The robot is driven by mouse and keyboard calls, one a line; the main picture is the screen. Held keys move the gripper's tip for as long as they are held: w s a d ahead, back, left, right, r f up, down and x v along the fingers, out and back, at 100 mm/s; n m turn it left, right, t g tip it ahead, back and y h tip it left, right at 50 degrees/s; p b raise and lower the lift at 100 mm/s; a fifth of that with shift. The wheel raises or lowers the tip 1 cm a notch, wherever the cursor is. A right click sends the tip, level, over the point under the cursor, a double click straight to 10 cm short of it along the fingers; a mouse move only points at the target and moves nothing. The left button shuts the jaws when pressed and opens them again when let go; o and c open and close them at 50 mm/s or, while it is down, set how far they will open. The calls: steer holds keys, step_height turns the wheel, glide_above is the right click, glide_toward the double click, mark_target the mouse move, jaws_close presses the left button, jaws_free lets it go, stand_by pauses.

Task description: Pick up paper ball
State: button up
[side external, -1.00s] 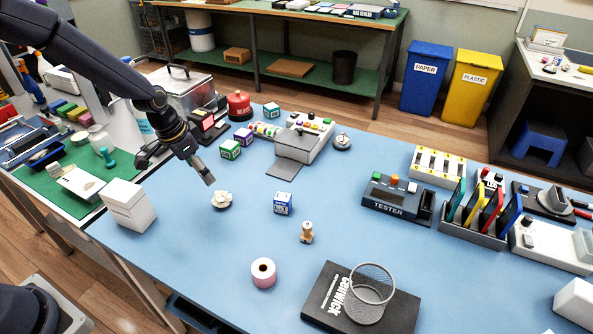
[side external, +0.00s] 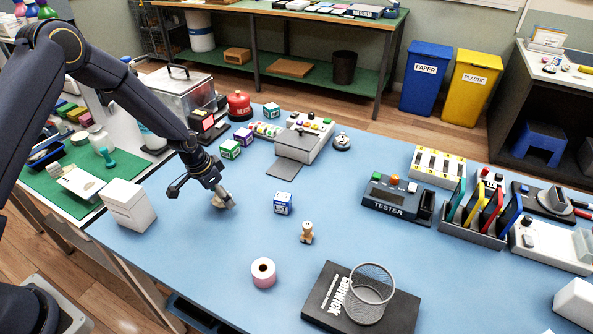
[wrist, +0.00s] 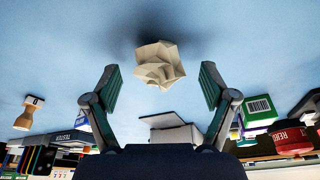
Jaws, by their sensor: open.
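The crumpled off-white paper ball (side external: 221,201) lies on the blue table in the side external view. In the wrist view the paper ball (wrist: 160,65) sits just beyond the fingertips, centred in the gap. My gripper (side external: 222,195) is low over the table at the ball and partly covers it. In the wrist view my gripper (wrist: 158,80) is open, with one finger on each side and clear space between each finger and the ball.
A blue-and-white cube (side external: 283,204) and a small wooden stamp (side external: 307,232) stand to the right of the ball. A white box (side external: 128,206) is to the left. A pink roll (side external: 263,273) and a black book (side external: 325,316) with a mesh cup (side external: 371,295) are nearer the front.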

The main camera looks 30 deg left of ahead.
steer(key=c, duration=0.8)
steer(key=shift+c, duration=0.2)
